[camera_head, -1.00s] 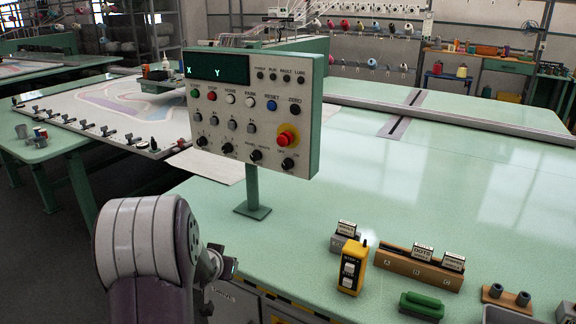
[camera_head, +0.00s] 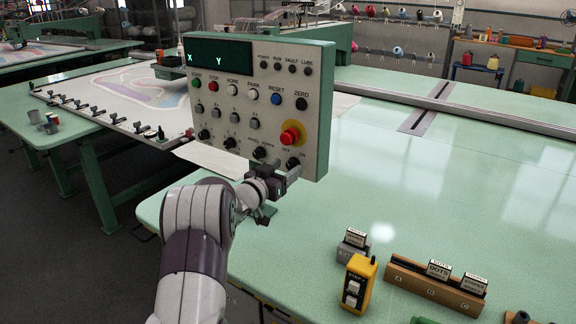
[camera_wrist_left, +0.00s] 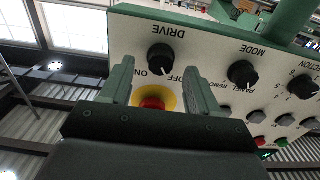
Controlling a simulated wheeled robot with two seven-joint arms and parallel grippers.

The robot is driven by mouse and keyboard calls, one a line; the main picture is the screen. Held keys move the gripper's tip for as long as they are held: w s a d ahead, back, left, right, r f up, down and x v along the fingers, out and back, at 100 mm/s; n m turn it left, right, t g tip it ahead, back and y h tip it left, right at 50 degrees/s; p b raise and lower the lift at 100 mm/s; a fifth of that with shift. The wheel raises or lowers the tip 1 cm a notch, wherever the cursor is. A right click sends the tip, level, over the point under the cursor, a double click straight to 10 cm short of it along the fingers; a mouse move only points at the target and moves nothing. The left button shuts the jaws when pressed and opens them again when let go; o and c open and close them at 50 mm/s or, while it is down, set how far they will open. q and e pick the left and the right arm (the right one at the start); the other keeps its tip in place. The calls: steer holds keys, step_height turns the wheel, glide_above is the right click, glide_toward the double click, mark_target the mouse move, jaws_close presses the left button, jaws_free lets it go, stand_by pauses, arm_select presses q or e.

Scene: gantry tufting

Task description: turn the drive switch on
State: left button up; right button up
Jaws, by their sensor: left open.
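The control panel (camera_head: 230,130) stands on a post at the table's edge. Its black DRIVE switch (camera_head: 293,163) is at the lower right corner, below the red mushroom button (camera_head: 291,135). My left gripper (camera_head: 288,178) is just below and in front of that corner, open and empty. In the left wrist view, which is upside down, the DRIVE switch (camera_wrist_left: 160,57) lies ahead between the two spread fingers (camera_wrist_left: 160,68), apart from them. ON and OFF labels flank it; I cannot tell its pointer's setting for certain. My right gripper is not in view.
The red button (camera_wrist_left: 152,103) on its yellow ring and the MODE knob (camera_wrist_left: 242,73) are close to my fingers. A yellow pendant (camera_head: 357,282) and a brown card holder (camera_head: 432,287) stand on the green table (camera_head: 440,210). The table's middle is clear.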

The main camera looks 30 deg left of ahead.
arm_select(q)
steer(key=shift+w, duration=1.05)
steer(key=shift+s, duration=0.1)
steer(key=c, duration=1)
steer(key=shift+d+f+m+b, duration=0.1)
steer(key=shift+f+m+b, duration=0.15)
steer(key=shift+m+b, duration=0.85)
steer(key=m+b, duration=0.3)
steer(key=m, duration=0.1)
steer(key=m+b, duration=0.3)
steer(key=m, duration=0.1)
steer(key=shift+d+m+b, duration=0.1)
steer(key=shift+m+b, duration=1.25)
steer(key=shift+m, duration=0.45)
steer(key=shift+r, duration=0.1)
